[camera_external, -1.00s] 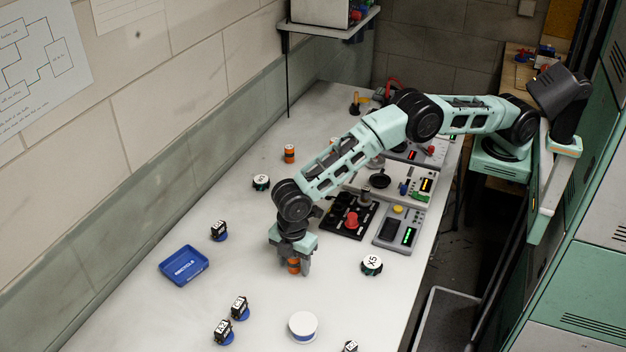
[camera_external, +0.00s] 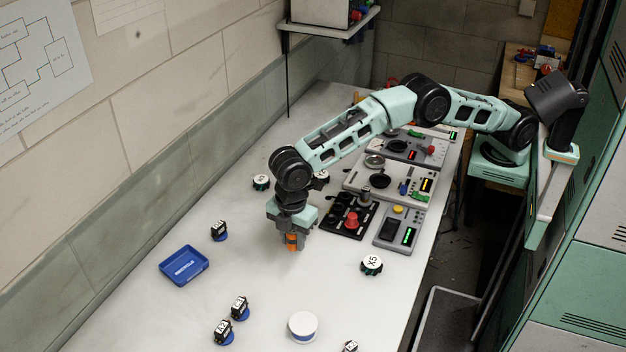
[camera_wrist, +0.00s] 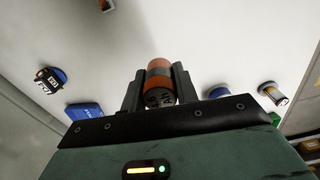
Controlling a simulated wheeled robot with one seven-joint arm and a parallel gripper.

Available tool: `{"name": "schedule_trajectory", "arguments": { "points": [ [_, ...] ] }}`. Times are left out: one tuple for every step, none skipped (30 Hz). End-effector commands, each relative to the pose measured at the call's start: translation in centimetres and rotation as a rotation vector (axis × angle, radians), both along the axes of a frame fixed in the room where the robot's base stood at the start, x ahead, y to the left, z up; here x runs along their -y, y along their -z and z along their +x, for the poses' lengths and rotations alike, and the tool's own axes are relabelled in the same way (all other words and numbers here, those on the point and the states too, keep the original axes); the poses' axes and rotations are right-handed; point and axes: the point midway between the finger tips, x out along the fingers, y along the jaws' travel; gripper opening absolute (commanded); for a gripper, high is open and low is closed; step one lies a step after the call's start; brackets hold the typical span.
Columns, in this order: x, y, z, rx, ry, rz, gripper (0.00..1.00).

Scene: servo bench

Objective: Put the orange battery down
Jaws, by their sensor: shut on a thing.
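The orange battery (camera_external: 292,241) with dark bands is upright between the fingers of my gripper (camera_external: 291,242), above the white bench near its middle. In the wrist view the battery (camera_wrist: 159,68) sits between the two dark fingers of my gripper (camera_wrist: 158,88), which are shut on it.
A blue tray (camera_external: 170,275) lies to the left. Small black blocks on blue bases (camera_external: 219,231), a white round tub (camera_external: 303,325) and a round X5 piece (camera_external: 372,265) stand around. Control panels (camera_external: 400,230) are at the right.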

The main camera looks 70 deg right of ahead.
Motion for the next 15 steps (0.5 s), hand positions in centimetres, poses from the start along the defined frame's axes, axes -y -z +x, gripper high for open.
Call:
{"name": "schedule_trajectory", "arguments": {
  "points": [
    [0.0, -0.5, 0.0, 0.001, 0.0, 0.002, 0.04],
    [0.0, -0.8, 0.0, 0.001, 0.0, 0.002, 0.04],
    [0.0, -1.1, 0.0, 0.001, 0.0, 0.002, 0.04],
    [0.0, -1.2, 0.0, 0.001, 0.0, 0.001, 0.04],
    [0.0, -1.4, 0.0, 0.0, 0.0, 0.001, 0.04],
    [0.0, -1.4, 0.0, 0.0, 0.0, 0.0, 0.04],
    [0.1, -1.5, 0.1, 0.0, 0.001, 0.0, 0.04],
    [0.2, -1.5, 0.2, 0.0, 0.003, 0.0, 0.04],
    [0.4, -1.5, 0.5, 0.0, 0.008, 0.0, 0.04],
    [0.7, -1.5, 0.8, 0.0, 0.015, -0.001, 0.04],
    [1.2, -1.5, 1.2, 0.0, 0.023, -0.001, 0.04],
    [1.9, -1.5, 2.0, 0.0, 0.037, -0.001, 0.04],
    [2.6, -1.5, 2.7, 0.001, 0.051, -0.001, 0.04],
    [3.4, -1.5, 3.5, 0.001, 0.066, -0.001, 0.04],
    [4.6, -1.5, 4.6, 0.001, 0.09, -0.001, 0.04]
  ]
}}
